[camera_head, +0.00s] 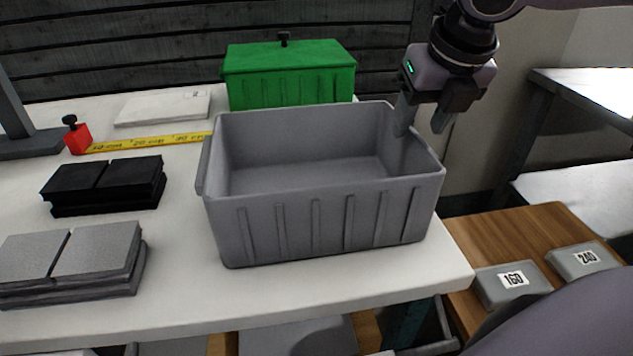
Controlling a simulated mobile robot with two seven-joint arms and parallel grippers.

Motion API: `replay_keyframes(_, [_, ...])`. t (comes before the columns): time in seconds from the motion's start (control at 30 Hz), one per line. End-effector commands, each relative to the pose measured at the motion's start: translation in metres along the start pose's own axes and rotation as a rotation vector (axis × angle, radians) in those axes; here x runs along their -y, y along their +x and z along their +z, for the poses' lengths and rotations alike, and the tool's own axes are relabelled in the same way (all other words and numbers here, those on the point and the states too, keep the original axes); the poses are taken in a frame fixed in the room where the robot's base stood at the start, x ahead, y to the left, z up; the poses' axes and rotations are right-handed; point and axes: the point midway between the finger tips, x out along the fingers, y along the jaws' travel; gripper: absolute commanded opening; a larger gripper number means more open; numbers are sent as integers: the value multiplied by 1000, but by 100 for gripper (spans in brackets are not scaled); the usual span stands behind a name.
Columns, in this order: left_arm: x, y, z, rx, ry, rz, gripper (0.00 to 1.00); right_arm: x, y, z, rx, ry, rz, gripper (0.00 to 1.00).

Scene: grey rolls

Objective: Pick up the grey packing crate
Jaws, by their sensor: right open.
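The grey packing crate (320,225) stands upright and empty on the white table, near its right front corner. My right gripper (422,130) is above the crate's right wall, pointing down and open. One finger is on the inner side of the right wall and the other is on the outer side, so the wall's rim lies between them. I cannot tell whether either finger touches the wall. My left gripper is not in view.
A green lidded box (290,75) stands behind the crate. Weights marked 160 (512,284) and 240 (585,260) sit lower right.

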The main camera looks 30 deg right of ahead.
Motion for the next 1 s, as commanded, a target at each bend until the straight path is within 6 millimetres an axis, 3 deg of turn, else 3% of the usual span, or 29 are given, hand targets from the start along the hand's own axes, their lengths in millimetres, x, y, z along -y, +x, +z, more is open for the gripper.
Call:
replay_keyframes(0.03, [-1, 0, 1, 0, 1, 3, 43, 1, 11, -2, -5, 0, 1, 53])
replay_keyframes(0.2, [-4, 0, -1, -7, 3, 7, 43, 0, 27, -1, -1, -1, 1, 53])
replay_keyframes(0.47, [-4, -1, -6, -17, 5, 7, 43, 0, 28, 0, 0, -1, 2, 53])
replay_keyframes(0.6, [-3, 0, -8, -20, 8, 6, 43, 0, 28, 0, 0, -1, 2, 8])
replay_keyframes(0.63, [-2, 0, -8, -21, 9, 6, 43, 0, 28, 0, 0, -1, 2, 0])
replay_keyframes(1.0, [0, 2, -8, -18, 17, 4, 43, 0, 26, 1, 4, 1, 5, 0])
